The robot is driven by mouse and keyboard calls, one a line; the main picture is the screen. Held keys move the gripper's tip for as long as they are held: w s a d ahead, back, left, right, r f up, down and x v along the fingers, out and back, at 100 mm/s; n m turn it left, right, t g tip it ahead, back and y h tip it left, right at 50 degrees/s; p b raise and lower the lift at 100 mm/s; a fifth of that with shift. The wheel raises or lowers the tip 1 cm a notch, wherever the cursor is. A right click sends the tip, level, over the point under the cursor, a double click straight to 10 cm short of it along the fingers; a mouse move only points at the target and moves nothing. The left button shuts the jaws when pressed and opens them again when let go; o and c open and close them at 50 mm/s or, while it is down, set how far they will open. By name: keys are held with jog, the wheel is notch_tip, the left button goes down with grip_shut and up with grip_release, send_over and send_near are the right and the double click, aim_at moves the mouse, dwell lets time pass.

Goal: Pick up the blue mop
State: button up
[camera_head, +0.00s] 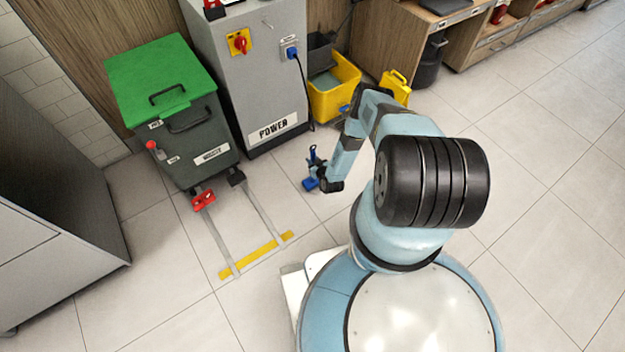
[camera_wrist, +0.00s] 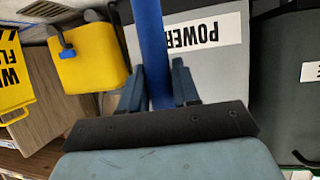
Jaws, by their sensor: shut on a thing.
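The blue mop's handle (camera_wrist: 151,45) is a straight blue pole in the wrist view. It runs from the top edge down between the two fingers of my gripper (camera_wrist: 157,82), which is shut on it. In the head view my gripper (camera_head: 313,172) is low over the floor, in front of the grey power cabinet and the yellow bucket. Small blue parts show at it there, but I cannot clearly tell mop from fingers. The mop's head is not clearly visible in either view.
A grey power cabinet (camera_head: 250,80) stands behind my gripper, with a green-lidded waste bin (camera_head: 190,125) to its left. A yellow bucket (camera_head: 335,95) and yellow floor sign (camera_head: 396,85) stand close behind my arm. Tiled floor on the right is free.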

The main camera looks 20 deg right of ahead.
grip_shut()
jog(key=shift+r, duration=0.1)
dwell(0.5)
jog(key=shift+r, duration=1.3)
jog(key=s+d+r, duration=0.4)
jog(key=s+r, duration=0.6)
jog(key=s, duration=0.3)
jog(key=shift+d+r, duration=0.15)
jog(key=shift+d, duration=0.05)
jog(key=shift+s, duration=0.1)
